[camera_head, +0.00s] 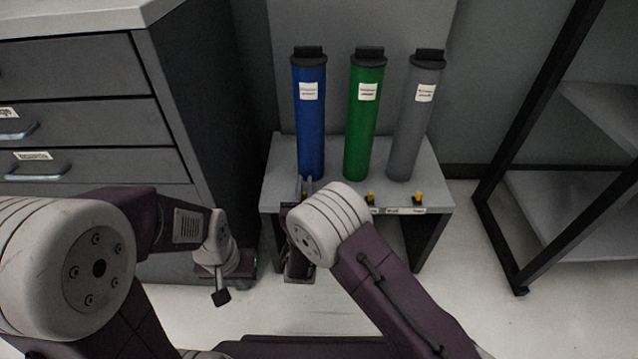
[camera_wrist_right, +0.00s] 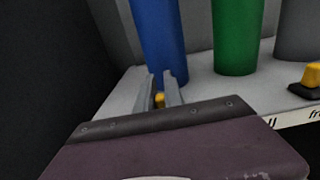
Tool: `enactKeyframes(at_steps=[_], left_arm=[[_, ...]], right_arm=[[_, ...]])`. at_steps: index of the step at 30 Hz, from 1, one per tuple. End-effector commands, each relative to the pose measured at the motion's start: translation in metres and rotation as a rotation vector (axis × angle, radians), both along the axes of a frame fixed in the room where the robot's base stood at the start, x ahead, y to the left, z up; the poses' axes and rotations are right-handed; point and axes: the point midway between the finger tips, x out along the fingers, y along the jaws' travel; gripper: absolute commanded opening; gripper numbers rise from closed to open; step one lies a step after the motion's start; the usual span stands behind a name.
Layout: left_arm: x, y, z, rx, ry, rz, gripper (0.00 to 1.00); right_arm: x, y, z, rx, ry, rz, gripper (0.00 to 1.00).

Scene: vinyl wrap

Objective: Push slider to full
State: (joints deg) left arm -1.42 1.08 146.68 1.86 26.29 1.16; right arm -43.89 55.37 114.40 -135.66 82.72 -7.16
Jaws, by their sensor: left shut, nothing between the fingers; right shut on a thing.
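Three yellow sliders line the small grey table's front edge, one in front of each tube. The left slider (camera_wrist_right: 160,99) is below the blue tube (camera_head: 309,125), between the fingers of my right gripper (camera_wrist_right: 159,90). My right gripper (camera_head: 306,187) is shut on this slider, which its fingers mostly hide in the head view. The middle slider (camera_head: 371,197) is before the green tube (camera_head: 362,130). The right slider (camera_head: 418,198) is before the grey tube (camera_head: 412,140). My left gripper (camera_head: 222,297) hangs low at the left, shut and empty, away from the table.
The small grey table (camera_head: 270,180) has a labelled front edge, partly hidden by my right arm. A grey drawer cabinet (camera_head: 75,80) stands at the left. A black-framed shelf (camera_head: 560,130) stands at the right. Pale floor is clear between table and shelf.

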Motion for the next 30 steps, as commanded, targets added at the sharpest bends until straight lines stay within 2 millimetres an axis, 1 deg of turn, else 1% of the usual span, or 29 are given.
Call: enactKeyframes(at_steps=[1, 4, 13, 14, 15, 16, 25, 28, 30], left_arm=[[0.000, 0.000, 0.002, 0.000, 0.000, 0.000, 0.00], [0.000, 0.000, 0.003, 0.000, 0.000, 0.000, 0.00], [0.000, 0.000, 0.002, 0.000, 0.000, 0.000, 0.00], [0.000, 0.000, 0.002, 0.000, 0.000, 0.000, 0.00], [0.000, 0.000, 0.002, 0.000, 0.000, 0.000, 0.00], [0.000, 0.000, 0.002, 0.000, 0.000, 0.000, 0.00], [0.000, 0.000, 0.004, 0.000, 0.000, 0.000, 0.00], [0.000, 0.000, 0.015, 0.000, 0.000, 0.000, 0.00], [0.000, 0.000, 0.027, 0.000, 0.000, 0.000, 0.00]], right_arm=[[-0.001, 0.009, -0.001, -0.001, 0.003, 0.004, 0.00], [-0.001, 0.018, -0.001, -0.001, 0.003, 0.002, 0.00], [-0.001, 0.022, -0.001, -0.001, 0.004, 0.005, 0.00], [-0.001, 0.022, -0.001, 0.000, 0.004, 0.006, 0.18], [-0.001, 0.022, -0.001, 0.000, 0.004, 0.006, 0.29], [-0.001, 0.022, -0.001, 0.000, 0.004, 0.006, 0.35], [-0.002, 0.020, 0.000, 0.000, 0.002, 0.002, 0.35], [-0.013, 0.021, 0.003, -0.003, 0.006, 0.004, 0.35], [-0.029, 0.022, 0.006, -0.005, 0.006, 0.007, 0.35]])
